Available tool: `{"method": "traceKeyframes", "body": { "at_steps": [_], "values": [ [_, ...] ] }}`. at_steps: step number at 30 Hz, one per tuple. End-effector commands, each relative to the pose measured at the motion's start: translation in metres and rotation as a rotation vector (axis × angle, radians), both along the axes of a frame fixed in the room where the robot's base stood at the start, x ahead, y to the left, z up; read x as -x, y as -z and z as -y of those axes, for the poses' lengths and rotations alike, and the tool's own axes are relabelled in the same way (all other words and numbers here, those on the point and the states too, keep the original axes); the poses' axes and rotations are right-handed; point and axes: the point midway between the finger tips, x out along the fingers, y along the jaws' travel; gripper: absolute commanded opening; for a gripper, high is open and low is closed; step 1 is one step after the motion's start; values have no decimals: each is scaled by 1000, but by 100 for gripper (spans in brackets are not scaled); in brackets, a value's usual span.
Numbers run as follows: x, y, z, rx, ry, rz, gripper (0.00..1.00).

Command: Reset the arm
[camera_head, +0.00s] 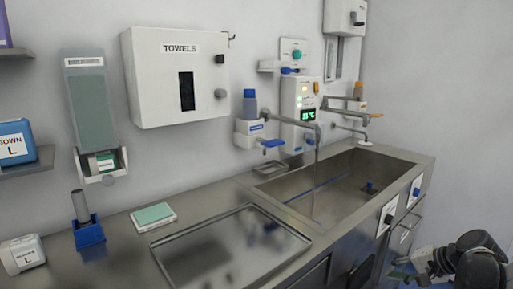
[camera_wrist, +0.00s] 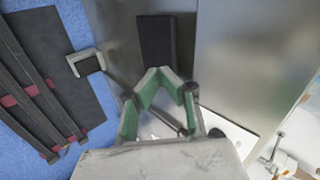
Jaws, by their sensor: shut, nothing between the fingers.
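My gripper (camera_wrist: 158,73) shows in the wrist view with its green-padded fingers drawn together at the tips. Nothing is between the fingers. A dark upright panel (camera_wrist: 156,42) lies beyond the fingertips, and I cannot tell the gap to it. In the head view, dark rounded links of my arm show at the lower right corner, beside the front of the counter. The gripper itself is not clear there.
The steel counter holds a wide shallow tray (camera_head: 163,251), a sink (camera_head: 300,207), a green pad (camera_head: 152,214) and a blue holder (camera_head: 89,236). A towel dispenser (camera_head: 155,60) hangs on the wall. A black mat with straps (camera_wrist: 75,95) lies on blue flooring.

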Motion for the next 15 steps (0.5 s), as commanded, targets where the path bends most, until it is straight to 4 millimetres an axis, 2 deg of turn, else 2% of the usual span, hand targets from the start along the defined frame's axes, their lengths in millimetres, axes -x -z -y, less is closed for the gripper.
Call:
{"method": "traceKeyframes", "body": {
  "at_steps": [1, 3, 8, 15],
  "values": [
    [1, -16, -16, 28, -23, -7, 0],
    [3, -32, -33, 70, -49, -14, 0],
    [13, -66, -70, 170, -111, -24, 0],
    [36, -111, -121, 320, -208, -24, 0]
  ]
}}
